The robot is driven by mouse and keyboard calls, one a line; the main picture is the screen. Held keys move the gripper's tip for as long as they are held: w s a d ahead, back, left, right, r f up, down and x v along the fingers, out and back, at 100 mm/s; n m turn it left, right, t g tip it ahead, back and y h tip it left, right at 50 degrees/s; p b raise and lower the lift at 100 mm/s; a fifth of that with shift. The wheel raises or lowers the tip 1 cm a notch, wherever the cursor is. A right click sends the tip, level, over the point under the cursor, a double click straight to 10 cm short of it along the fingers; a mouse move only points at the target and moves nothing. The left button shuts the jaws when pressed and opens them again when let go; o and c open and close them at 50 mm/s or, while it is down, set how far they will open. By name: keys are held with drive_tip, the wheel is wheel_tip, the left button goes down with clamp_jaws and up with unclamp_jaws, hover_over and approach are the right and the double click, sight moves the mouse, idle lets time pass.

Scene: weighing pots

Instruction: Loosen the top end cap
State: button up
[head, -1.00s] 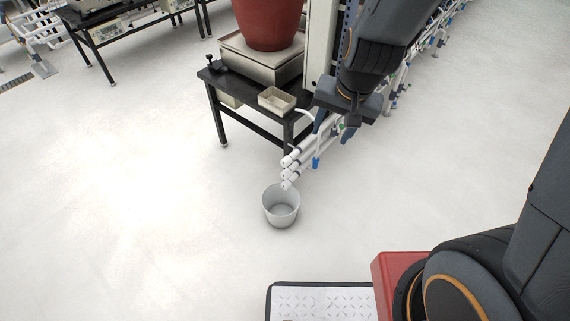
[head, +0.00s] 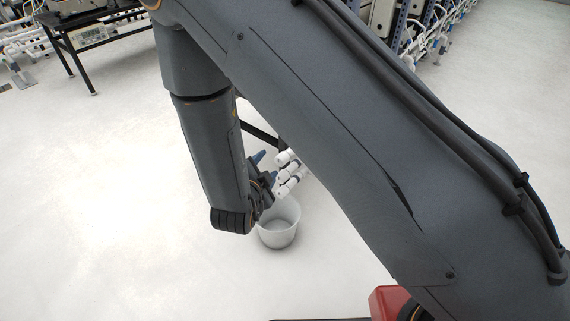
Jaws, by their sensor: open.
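Several white pipe ends with caps are stacked just right of my gripper in the head view. The top end cap (head: 283,158) is the uppermost of them. My gripper (head: 264,171) is open, with a blue finger showing to the left of the caps. Its jaws face the pipe ends from close by; I cannot tell whether they touch any cap. The pipes behind the caps are hidden by my arm.
A pale grey bucket (head: 279,232) stands on the floor below the caps. My arm covers the middle and right of the view. A black table (head: 62,45) stands at the upper left.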

sight(280, 163)
drive_tip(key=d+h, duration=0.1)
drive_tip(key=d+m+t+b, duration=0.1)
drive_tip(key=d+h+b, duration=0.1)
drive_tip(key=shift+w+d+f+m+h, duration=0.1)
drive_tip(key=shift+w+f+m+h, duration=0.2)
drive_tip(key=shift+f+m, duration=0.1)
drive_tip(key=b+x, duration=0.1)
drive_tip(key=x, duration=0.2)
drive_tip(key=b+x, duration=0.2)
drive_tip(key=x, duration=0.2)
drive_tip(key=shift+w+d+r, duration=0.1)
drive_tip(key=shift+w+r, duration=0.05)
drive_tip(key=shift+w, duration=0.2)
drive_tip(key=c, duration=1)
